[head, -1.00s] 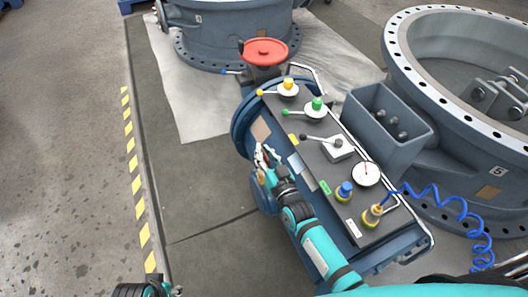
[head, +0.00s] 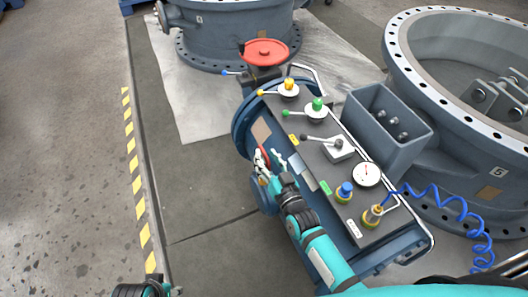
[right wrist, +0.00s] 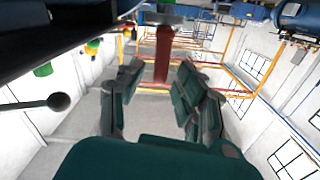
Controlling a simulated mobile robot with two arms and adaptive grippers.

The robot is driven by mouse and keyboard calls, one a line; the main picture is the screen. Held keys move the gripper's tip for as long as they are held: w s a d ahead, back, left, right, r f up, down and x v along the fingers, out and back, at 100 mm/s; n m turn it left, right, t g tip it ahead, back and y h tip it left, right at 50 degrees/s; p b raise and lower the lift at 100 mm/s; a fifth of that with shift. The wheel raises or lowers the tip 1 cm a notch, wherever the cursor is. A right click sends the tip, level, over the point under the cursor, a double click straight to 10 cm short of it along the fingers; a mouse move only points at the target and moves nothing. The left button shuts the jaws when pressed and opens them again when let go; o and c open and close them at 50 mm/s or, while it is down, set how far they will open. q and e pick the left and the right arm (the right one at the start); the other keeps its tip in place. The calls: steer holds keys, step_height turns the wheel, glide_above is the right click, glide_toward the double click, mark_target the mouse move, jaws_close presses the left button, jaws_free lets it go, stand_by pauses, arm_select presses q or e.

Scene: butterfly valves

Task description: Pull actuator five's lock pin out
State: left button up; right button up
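Actuator five's blue housing with its dark top panel (head: 312,153) stands beside the valve marked 5. A red strip (head: 264,154), apparently the lock pin's tag, shows at the housing's left side. In the right wrist view the red strip (right wrist: 163,54) hangs between my fingers, with gaps on both sides. The pin itself cannot be made out. My right gripper (head: 270,160) is open at the housing's left side, its fingers (right wrist: 155,95) spread either side of the strip. Part of my left arm's end (head: 148,289) shows at the bottom edge; its fingers are not clear.
The panel carries yellow (head: 289,84) and green (head: 317,104) levers, a black-knobbed lever (head: 310,138), a gauge (head: 366,174) and a coiled blue hose (head: 440,200). A red handwheel (head: 264,52) stands at its far end. The floor to the left is clear.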

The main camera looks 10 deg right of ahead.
steer(key=s+d, duration=0.1)
steer(key=s, duration=0.8)
steer(key=shift+s+d+r, duration=0.15)
steer(key=shift+s+d, duration=0.1)
steer(key=shift+d, duration=0.1)
